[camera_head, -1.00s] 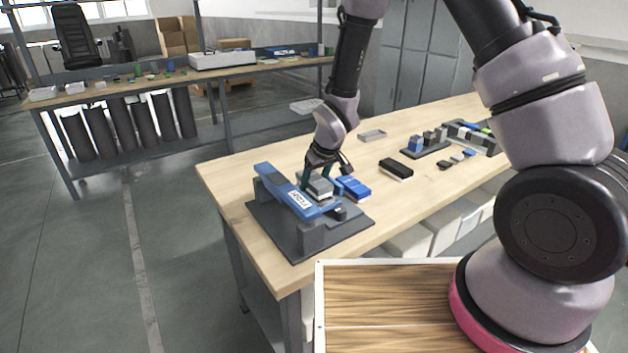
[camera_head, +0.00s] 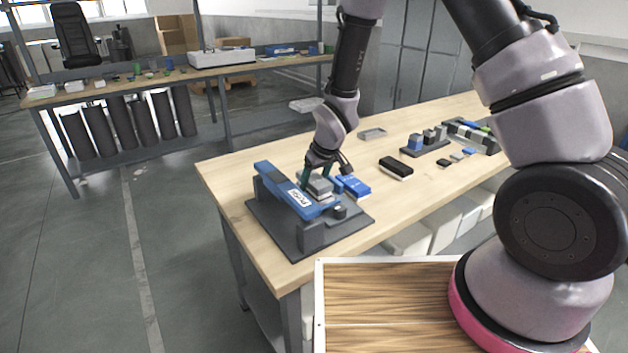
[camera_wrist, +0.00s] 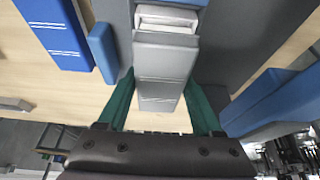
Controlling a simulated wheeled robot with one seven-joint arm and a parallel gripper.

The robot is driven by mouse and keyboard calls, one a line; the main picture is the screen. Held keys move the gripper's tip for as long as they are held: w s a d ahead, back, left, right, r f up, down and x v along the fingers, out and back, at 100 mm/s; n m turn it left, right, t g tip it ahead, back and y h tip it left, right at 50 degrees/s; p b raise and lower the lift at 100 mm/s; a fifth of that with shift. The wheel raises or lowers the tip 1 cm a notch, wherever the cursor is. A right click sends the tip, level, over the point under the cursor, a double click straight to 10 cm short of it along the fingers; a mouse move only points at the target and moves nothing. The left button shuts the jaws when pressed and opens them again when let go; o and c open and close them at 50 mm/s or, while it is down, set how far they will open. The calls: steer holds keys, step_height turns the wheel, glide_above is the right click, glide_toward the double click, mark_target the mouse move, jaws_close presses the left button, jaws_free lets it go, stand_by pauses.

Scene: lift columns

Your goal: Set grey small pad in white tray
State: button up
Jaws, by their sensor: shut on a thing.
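My gripper (camera_head: 318,179) is low over the dark fixture at the near left end of the wooden table. In the wrist view, its green fingers (camera_wrist: 161,98) are shut on a grey block, which I take for the grey small pad (camera_wrist: 164,62). The pad also shows in the head view (camera_head: 320,187), beside the blue bar. I cannot tell whether it still touches the fixture. A small pale shallow tray (camera_head: 372,134), perhaps the white tray, lies farther back on the table.
The dark fixture base (camera_head: 265,215) carries a raised blue bar (camera_head: 290,190) close to my gripper. A blue box (camera_head: 353,186) and a black block (camera_head: 396,167) lie to the right. Block holders (camera_head: 426,148) stand farther right. Bare wood lies between my gripper and the pale tray.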

stand_by(0.5)
steer(key=shift+r, duration=2.5)
steer(key=shift+r, duration=0.15)
